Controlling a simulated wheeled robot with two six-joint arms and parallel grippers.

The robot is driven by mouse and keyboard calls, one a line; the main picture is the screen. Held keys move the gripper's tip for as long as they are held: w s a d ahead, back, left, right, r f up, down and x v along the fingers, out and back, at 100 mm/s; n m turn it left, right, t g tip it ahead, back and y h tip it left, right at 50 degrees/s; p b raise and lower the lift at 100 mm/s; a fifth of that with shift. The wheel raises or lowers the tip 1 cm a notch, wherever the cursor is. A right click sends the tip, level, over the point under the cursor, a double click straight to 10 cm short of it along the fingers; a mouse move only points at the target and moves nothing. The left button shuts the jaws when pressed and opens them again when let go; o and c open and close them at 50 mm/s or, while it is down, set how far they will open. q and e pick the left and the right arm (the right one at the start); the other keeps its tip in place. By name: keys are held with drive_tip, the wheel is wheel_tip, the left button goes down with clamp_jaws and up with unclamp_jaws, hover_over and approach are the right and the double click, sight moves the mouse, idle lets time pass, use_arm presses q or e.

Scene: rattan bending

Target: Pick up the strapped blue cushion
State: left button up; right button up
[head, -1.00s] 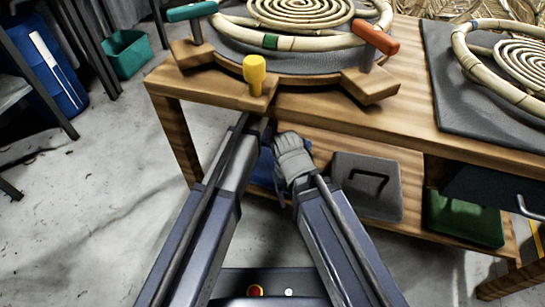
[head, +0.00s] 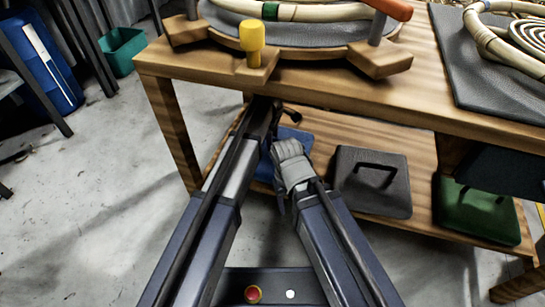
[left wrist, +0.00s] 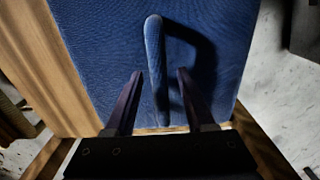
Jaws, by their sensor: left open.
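The blue cushion (head: 297,136) lies on the lower shelf of the wooden workbench, partly hidden by my arms in the head view. In the left wrist view the blue cushion (left wrist: 100,45) fills the middle, with its raised strap (left wrist: 155,60) and the strap's shadow. My left gripper (left wrist: 160,72) is open over the cushion, one finger on each side of the strap in the picture. I cannot tell whether the fingers touch the cushion. In the head view my left gripper (head: 284,118) is below the tabletop's front edge. My right gripper (head: 292,165) is a grey shape beside it; its jaws are unclear.
The bench top (head: 330,84) overhangs the lower shelf (head: 335,136). A grey cushion (head: 355,192) and a green cushion (head: 478,213) lie to the right on that shelf. A yellow-handled clamp (head: 251,45) stands at the top's front edge.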

use_arm(q)
drive_tip(key=shift+c, duration=0.4)
clamp_jaws()
idle(1.0)
